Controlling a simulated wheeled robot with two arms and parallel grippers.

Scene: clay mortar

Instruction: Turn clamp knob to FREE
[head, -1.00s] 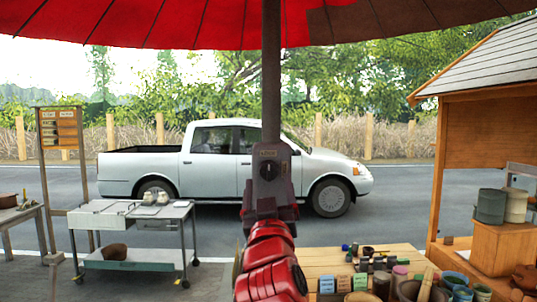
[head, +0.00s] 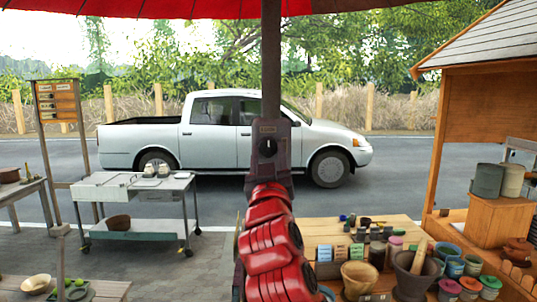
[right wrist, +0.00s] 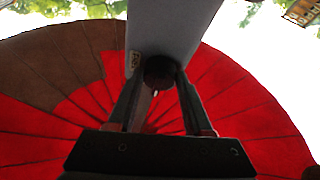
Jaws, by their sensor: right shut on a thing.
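The clamp is a grey box on the dark umbrella pole (head: 271,60), with its black round knob (head: 267,147) on the face toward me and a small label above it. In the right wrist view the clamp body (right wrist: 172,25) fills the top middle, and the dark knob (right wrist: 159,70) sits between the two fingers. A small pale label with hard-to-read lettering is left of the knob. My right gripper (right wrist: 160,84) is shut on the knob; it also shows at the clamp in the head view (head: 268,160). The knob's pointer setting cannot be read clearly. My left gripper is out of view.
A wooden table (head: 320,232) with several pots and jars stands low at right, beside a wooden stall (head: 480,140). A metal cart (head: 100,187) stands at left. A white pickup (head: 230,140) is parked behind. The red canopy (head: 150,8) spreads overhead.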

